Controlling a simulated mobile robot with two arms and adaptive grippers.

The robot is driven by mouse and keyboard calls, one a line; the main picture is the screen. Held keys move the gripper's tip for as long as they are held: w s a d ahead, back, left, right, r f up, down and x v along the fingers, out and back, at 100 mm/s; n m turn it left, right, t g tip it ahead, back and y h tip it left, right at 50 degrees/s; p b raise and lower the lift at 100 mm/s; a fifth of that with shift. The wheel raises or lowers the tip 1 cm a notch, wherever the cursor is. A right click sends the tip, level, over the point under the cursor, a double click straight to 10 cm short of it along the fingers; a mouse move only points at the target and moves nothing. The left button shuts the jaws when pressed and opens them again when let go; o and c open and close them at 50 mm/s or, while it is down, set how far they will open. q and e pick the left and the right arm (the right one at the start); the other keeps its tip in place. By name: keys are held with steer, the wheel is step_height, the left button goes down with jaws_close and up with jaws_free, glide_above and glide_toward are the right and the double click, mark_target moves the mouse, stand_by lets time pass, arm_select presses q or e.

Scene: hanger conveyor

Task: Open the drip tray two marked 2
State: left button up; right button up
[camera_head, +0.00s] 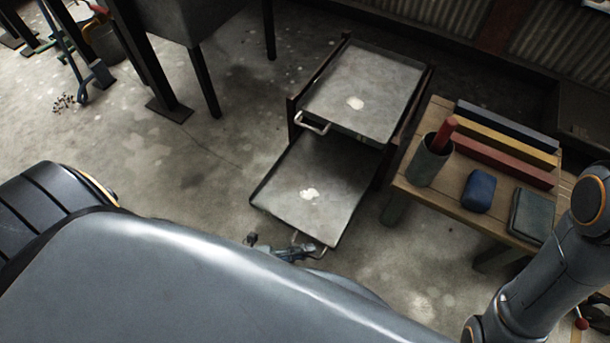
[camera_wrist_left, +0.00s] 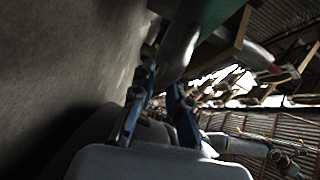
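Two grey drip trays sit one above the other in a dark rack. The lower tray (camera_head: 335,170) is drawn out toward me; the upper tray (camera_head: 390,80) sits in the rack top with its handle (camera_head: 314,124) at its front left corner. Each tray has a pale patch on its floor; I cannot read a number 2 on either. My left gripper (camera_head: 298,250) is at the lower tray's front edge, by its handle (camera_head: 318,253). In the left wrist view its fingers (camera_wrist_left: 161,80) stand a little apart around a grey shape; whether they grip it is unclear.
A wooden bench (camera_head: 440,190) stands close right of the rack, holding a cup (camera_head: 426,163), coloured bars, a blue block (camera_head: 479,191) and a green-grey pad (camera_head: 531,215). A dark-legged grey bin stands at upper left. The concrete floor left of the trays is clear.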

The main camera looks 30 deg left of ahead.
arm_select(q)
steer(key=shift+o, duration=1.1)
steer(key=v, duration=1.2)
